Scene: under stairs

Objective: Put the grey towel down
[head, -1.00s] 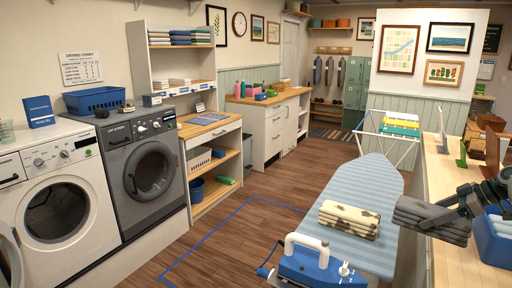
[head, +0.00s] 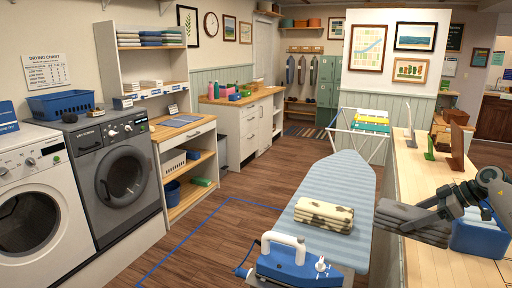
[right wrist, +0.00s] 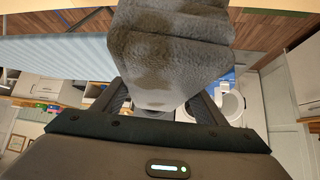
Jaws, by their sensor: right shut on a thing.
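The grey towel (head: 412,222) is folded and held by my right gripper (head: 440,208), over the left edge of the wooden counter on the right and beside the ironing board. In the right wrist view the grey towel (right wrist: 172,50) fills the space between the two fingers of my right gripper (right wrist: 165,105), which are shut on it. Whether the towel touches the counter is not clear. My left gripper is not in view.
The striped ironing board (head: 338,180) bears a folded patterned cloth (head: 323,215) and a blue and white iron (head: 290,262). The wooden counter (head: 425,180) holds a blue bin (head: 480,238) and small stands. A drying rack (head: 358,130) stands behind. The counter's front is bare.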

